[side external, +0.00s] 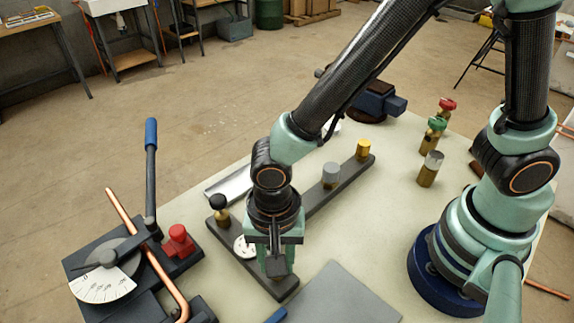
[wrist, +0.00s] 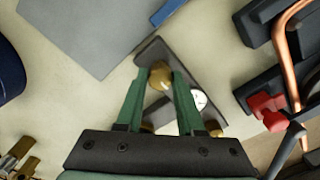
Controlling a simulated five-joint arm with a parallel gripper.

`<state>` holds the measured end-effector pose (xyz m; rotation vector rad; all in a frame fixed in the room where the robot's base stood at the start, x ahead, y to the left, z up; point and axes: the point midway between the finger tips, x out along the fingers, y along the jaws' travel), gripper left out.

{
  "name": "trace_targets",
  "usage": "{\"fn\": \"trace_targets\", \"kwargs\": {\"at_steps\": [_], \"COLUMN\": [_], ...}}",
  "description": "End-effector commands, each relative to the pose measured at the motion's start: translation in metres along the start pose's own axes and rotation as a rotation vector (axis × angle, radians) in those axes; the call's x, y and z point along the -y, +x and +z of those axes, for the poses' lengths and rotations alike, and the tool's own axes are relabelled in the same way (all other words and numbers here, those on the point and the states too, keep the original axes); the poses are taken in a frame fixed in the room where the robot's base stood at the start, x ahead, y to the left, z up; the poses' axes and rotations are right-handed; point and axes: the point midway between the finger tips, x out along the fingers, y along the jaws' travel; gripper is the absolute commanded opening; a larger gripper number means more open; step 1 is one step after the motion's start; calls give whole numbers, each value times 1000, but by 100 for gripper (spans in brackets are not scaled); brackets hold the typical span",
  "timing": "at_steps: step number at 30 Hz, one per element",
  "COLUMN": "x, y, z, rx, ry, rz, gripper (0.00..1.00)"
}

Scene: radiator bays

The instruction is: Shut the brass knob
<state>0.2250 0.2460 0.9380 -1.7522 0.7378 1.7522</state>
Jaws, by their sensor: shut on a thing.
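The brass knob (wrist: 160,75) shows in the wrist view as a round brass-coloured top near one end of a dark bar (wrist: 152,50). My gripper (wrist: 158,82) has its green fingers on both sides of the knob and is shut on it. In the side view my gripper (side external: 277,266) points down at the near end of the dark bar (side external: 284,288) and hides the knob there. The knob's turn position cannot be told. A white gauge (side external: 244,246) sits on the bar beside my gripper, also seen in the wrist view (wrist: 199,100).
A black knob (side external: 220,202), a grey knob (side external: 331,171) and a yellow knob (side external: 363,147) stand on the dark bars. A pipe bender with a blue-tipped lever (side external: 151,135) and red knob (side external: 178,237) is left. A grey plate (side external: 335,297) lies in front; loose valves (side external: 430,168) stand right.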

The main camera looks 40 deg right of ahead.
Motion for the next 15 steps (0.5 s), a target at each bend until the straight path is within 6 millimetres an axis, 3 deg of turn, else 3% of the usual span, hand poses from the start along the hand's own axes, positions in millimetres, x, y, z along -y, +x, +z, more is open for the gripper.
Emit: {"fn": "trace_targets", "kwargs": {"at_steps": [11, 12, 13, 15], "x": [0, 0, 0, 0], "y": [-1, 0, 0, 0], "z": [0, 0, 0, 0], "rx": [0, 0, 0, 0], "ry": [6, 6, 6, 5], "rz": [-1, -1, -1, -1], "gripper": [0, 52, 64, 67]}}
